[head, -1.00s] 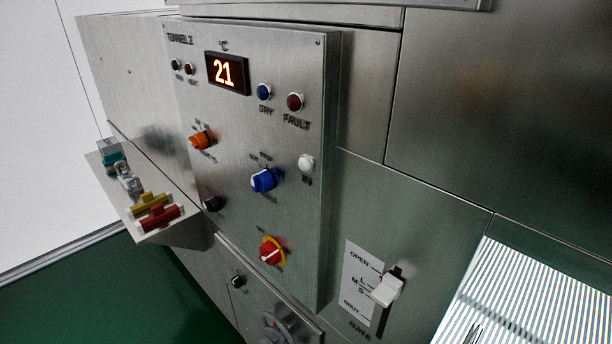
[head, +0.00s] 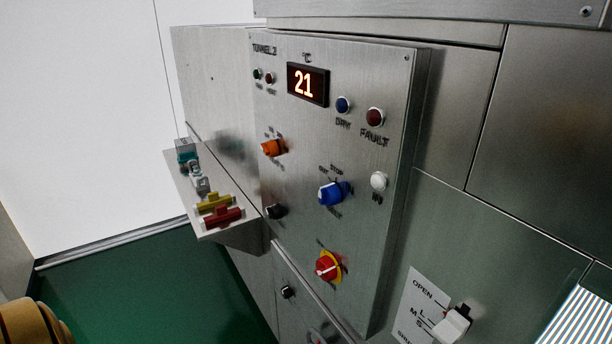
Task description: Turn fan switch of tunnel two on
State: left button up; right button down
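The steel control panel (head: 370,75) labelled TUNNEL 2 stands in the middle, seen at a slant. It carries an orange knob (head: 273,147), a blue knob (head: 333,193), a black knob (head: 275,211) and a red knob on a yellow plate (head: 328,266). The small labels around the knobs are too blurred to tell which is the fan switch. The blue knob has STOP printed above it. The display (head: 308,84) reads 21. Neither gripper is in view.
A small shelf (head: 243,234) with yellow, red and teal fittings juts out left of the panel. A gate lever (head: 453,324) marked OPEN sits at lower right. Green floor (head: 150,290) lies open at lower left. The space before the panel looks clear.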

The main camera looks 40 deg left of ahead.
aim_at(274, 212)
jog(key=u, duration=1.4)
